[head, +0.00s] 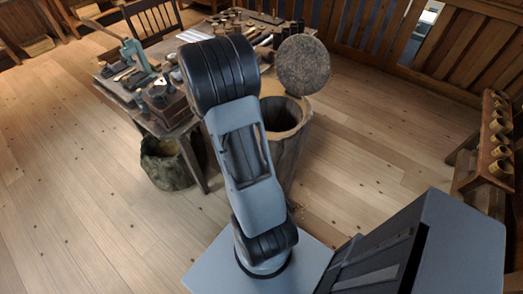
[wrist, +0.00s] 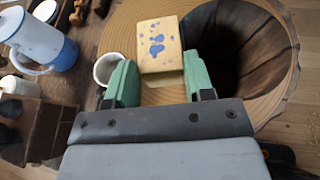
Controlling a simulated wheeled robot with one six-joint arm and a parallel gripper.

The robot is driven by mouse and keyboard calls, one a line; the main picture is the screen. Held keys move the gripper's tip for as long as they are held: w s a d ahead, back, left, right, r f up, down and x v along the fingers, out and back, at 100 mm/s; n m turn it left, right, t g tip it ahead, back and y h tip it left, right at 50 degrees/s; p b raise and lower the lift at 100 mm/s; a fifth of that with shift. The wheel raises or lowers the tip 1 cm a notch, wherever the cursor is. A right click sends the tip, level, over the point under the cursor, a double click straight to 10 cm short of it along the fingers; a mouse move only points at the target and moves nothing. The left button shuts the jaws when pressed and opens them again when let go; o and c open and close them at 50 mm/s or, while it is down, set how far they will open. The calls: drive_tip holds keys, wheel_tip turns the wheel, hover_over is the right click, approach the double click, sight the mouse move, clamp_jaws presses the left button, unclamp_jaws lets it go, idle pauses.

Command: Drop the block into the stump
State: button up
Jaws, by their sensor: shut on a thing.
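The block (wrist: 157,42), pale yellow with blue blotches, is held between the green fingertips of my gripper (wrist: 160,76) in the wrist view. The stump (wrist: 122,22) lies beneath, with a broad ringed wooden rim and a dark round hollow to the right of the block. The block appears over the rim, beside the hollow; its height above the rim is hard to tell. In the head view the stump (head: 290,150) stands on the floor beside the table, partly covered by my arm. The gripper and block are hidden there.
A cluttered workbench (head: 190,123) stands left of the stump. A white cup (wrist: 106,68) is close to the left finger, and a blue-and-white jug (wrist: 42,40) stands farther left. A speckled round disc (head: 303,65) is behind the stump's opening.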

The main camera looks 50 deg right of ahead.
drive_tip(key=s+d+f+m+g, duration=0.2)
drive_tip(key=s+d+m+g, duration=0.45)
drive_tip(key=s, duration=0.25)
drive_tip(key=shift+n+g, duration=0.25)
drive_tip(key=f+b, duration=0.1)
drive_tip(key=f, duration=0.1)
drive_tip(key=f+b, duration=0.3)
drive_tip(key=shift+s+d+f, duration=0.2)
drive_tip(key=shift+s+f, duration=0.15)
drive_tip(key=shift+s, duration=0.05)
drive_tip(key=o, duration=1)
drive_tip(key=shift+a, duration=0.1)
drive_tip(key=v, duration=1.3)
drive_tip(key=shift+w+a+r, duration=0.1)
drive_tip(key=shift+a+r, duration=0.05)
drive_tip(key=shift+r, duration=0.2)
